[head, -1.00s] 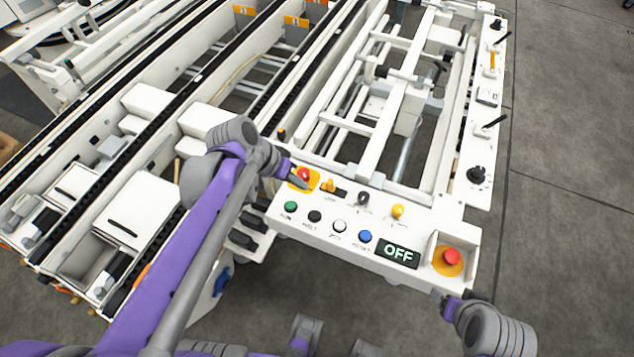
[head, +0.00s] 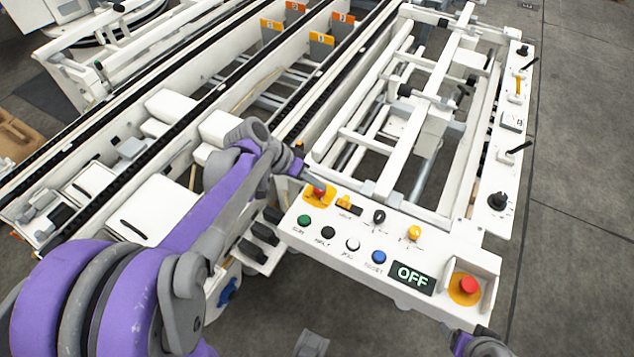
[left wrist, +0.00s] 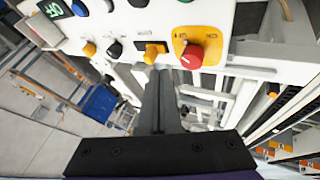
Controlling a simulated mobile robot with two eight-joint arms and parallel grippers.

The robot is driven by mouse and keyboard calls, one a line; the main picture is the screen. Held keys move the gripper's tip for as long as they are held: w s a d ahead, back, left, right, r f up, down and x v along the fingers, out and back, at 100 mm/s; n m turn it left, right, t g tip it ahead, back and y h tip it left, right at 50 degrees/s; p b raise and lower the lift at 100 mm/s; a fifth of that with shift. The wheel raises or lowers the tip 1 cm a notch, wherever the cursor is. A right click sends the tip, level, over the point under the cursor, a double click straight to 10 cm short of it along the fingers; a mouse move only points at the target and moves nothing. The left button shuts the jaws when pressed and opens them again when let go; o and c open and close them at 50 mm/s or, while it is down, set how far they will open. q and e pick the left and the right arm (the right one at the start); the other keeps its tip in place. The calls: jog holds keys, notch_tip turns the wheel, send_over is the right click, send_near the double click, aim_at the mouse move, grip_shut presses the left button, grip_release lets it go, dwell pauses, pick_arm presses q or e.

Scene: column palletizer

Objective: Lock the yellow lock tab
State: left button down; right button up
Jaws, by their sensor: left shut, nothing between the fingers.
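A small yellow tab (head: 344,200) sits at a black slot on the white control panel (head: 400,297), right of a red knob (head: 319,190) on a yellow plate. In the left wrist view the tab (left wrist: 154,48) lies just beyond my fingertips, and the red knob (left wrist: 192,56) is to its right. My left gripper (head: 316,185) is shut and empty, its tips close to the knob and tab. Contact cannot be told. Part of my right gripper (head: 486,331) shows at the bottom right; its fingers are unclear.
The panel also bears a black knob (head: 379,216), a yellow knob (head: 414,232), several buttons, an OFF display (head: 413,277) and a red stop button (head: 468,285). Another yellow tab (head: 518,85) is on the right rail. White frame bars stand behind the panel.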

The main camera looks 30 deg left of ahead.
aim_at(347, 200)
pick_arm(q)
jog(key=b+x, duration=0.1)
jog(key=x, duration=0.6)
jog(key=shift+w+f, duration=0.1)
jog(key=d, duration=0.3)
jog(key=shift+d, duration=0.3)
jog(key=shift+a, duration=0.1)
jog(key=shift+r, duration=0.25)
